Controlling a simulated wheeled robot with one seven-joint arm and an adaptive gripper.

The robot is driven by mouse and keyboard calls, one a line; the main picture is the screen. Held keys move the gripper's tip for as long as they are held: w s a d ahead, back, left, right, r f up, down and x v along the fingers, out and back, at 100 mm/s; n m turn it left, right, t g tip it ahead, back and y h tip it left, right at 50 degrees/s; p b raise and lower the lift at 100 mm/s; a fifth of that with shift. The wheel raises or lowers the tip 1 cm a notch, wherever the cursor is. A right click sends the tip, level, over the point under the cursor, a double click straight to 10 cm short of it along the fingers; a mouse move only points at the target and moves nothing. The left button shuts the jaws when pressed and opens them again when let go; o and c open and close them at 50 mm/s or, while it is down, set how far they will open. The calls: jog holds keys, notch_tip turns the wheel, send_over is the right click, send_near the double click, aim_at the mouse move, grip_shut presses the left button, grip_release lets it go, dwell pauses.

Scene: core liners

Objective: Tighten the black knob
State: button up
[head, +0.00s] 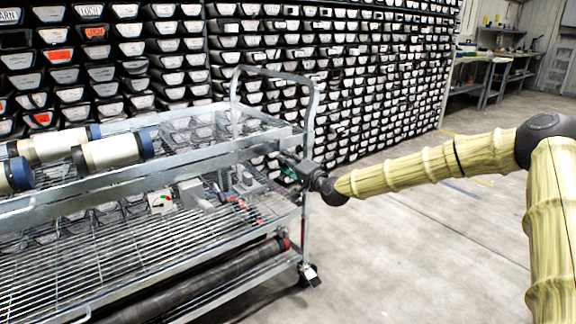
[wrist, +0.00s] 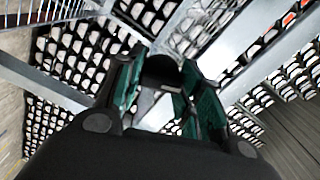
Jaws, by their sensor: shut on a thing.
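The black knob (wrist: 161,68) shows in the wrist view as a dark rounded shape between the green-padded fingers of my gripper (wrist: 163,84). My fingers stand on both sides of it and are shut on it. In the head view my gripper (head: 287,163) is at the right end of the metal cart (head: 190,168), by its corner post and just below the upper rail. I cannot make out the knob clearly in the head view. Its turn position and how tight it is cannot be told.
White rolls with blue ends (head: 112,152) lie on the cart's upper shelf. Small tools and boxes lie on the wire shelf below, with a dark tube (head: 215,281) at the bottom. Racks of core trays (head: 330,80) stand behind. The floor (head: 430,240) to the right is clear.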

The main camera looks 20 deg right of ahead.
jog(key=shift+d+m+b, duration=0.2)
jog(key=shift+m+b, duration=0.65)
jog(key=shift+m, duration=1.15)
jog(key=o, duration=1)
jog(key=shift+c, duration=0.2)
jog(key=shift+o, duration=0.2)
jog(key=shift+a, duration=0.1)
jog(key=v, duration=1.1)
jog(key=shift+s, duration=0.4)
